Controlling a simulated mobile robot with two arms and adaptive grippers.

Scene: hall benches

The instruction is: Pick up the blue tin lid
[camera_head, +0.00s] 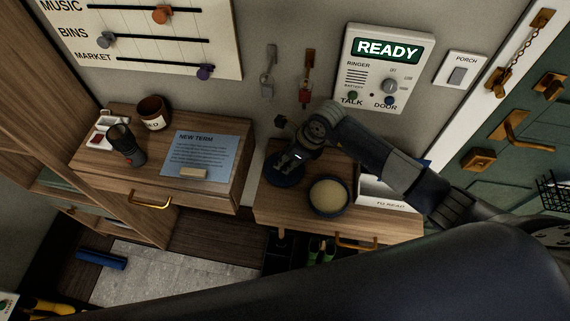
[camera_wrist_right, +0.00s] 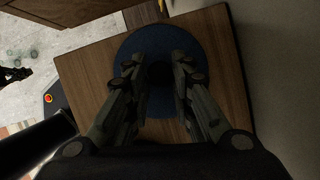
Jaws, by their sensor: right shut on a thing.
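The round dark-blue tin lid (camera_head: 283,180) is at the left side of the right-hand wooden bench top, beside the open tin. In the right wrist view the lid (camera_wrist_right: 160,38) is a flat disc with a small dark knob at its middle. My right gripper (camera_head: 290,160) is above the lid. In the wrist view its two fingers (camera_wrist_right: 158,72) are on either side of the knob, shut on it. I cannot tell whether the lid touches the bench. The open round tin (camera_head: 329,196) has a beige inside. My left gripper is not in view.
A white "TO READ" tray (camera_head: 385,194) stands right of the tin. Two hooks with keys (camera_head: 305,92) hang on the wall behind. The left cabinet (camera_head: 216,195) bears a blue notice (camera_head: 200,153), a brown pot (camera_head: 153,112) and a dark torch-like object (camera_head: 126,145). A gap separates the two furniture pieces.

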